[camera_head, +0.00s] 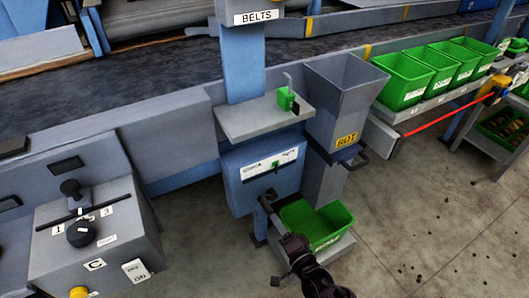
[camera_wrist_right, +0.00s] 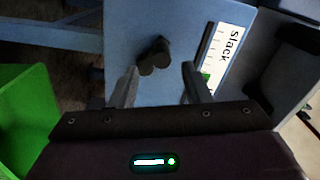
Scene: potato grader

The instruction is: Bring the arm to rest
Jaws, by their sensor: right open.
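My right gripper (camera_head: 268,205) reaches up from the bottom of the head view to the front of a blue box (camera_head: 237,187). In the right wrist view its two fingers (camera_wrist_right: 161,84) are apart, with nothing held between them. A dark round knob (camera_wrist_right: 154,55) on the blue box's face (camera_wrist_right: 140,22) shows just beyond and between the fingertips. I cannot tell whether the fingers touch it. My left gripper is not in view.
A white scale label (camera_head: 268,163) is on the blue box. A green crate (camera_head: 325,223) stands right of my arm, below a grey chute (camera_head: 340,90). A control console (camera_head: 50,245) stands at left. Several green crates (camera_head: 405,82) line a shelf at right. Floor at lower right is mostly open.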

